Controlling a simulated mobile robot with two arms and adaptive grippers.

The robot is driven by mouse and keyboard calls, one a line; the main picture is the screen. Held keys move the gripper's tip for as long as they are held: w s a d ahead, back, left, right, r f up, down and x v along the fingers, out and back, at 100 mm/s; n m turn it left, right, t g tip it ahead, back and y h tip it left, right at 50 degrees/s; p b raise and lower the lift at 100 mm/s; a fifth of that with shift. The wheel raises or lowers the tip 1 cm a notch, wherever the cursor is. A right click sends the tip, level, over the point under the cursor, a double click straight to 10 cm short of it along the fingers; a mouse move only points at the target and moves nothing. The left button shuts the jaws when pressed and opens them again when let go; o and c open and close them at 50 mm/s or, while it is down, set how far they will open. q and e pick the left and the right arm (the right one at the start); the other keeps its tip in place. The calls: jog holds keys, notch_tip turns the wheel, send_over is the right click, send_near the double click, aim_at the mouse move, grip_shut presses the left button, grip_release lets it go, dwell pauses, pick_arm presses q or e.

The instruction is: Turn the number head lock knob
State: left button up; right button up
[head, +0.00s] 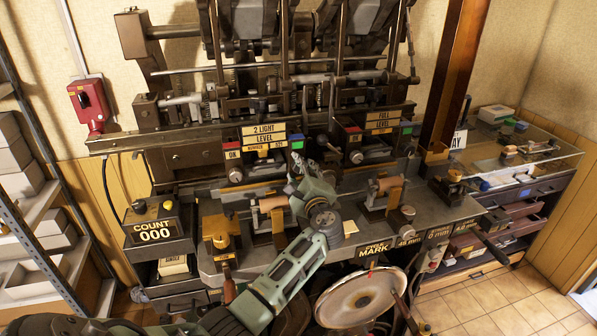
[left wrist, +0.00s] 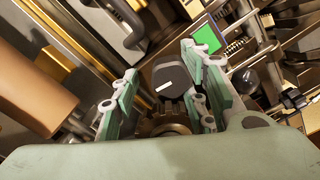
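My left gripper (head: 306,172) reaches up from the lower left to the middle of the machine, just below the green square by the "2 LIGHT LEVEL" sign. In the left wrist view, its two green-and-grey fingers (left wrist: 163,88) stand apart. A dark rounded knob (left wrist: 171,76) with a short white mark shows between them, close to the right finger, with a small gap seen on the left. No label confirms which knob this is. In the head view the gripper hides it. My right gripper is not in view.
A wooden roller handle (head: 273,203) stands left of my arm; it also shows in the left wrist view (left wrist: 35,85). A second handle (head: 387,184) stands to the right. The "COUNT 000" box (head: 154,231) is at left, and a round disc (head: 360,297) is at the front.

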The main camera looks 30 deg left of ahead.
pick_arm(q)
jog(key=shift+w+d, duration=0.1)
jog(key=v, duration=1.2)
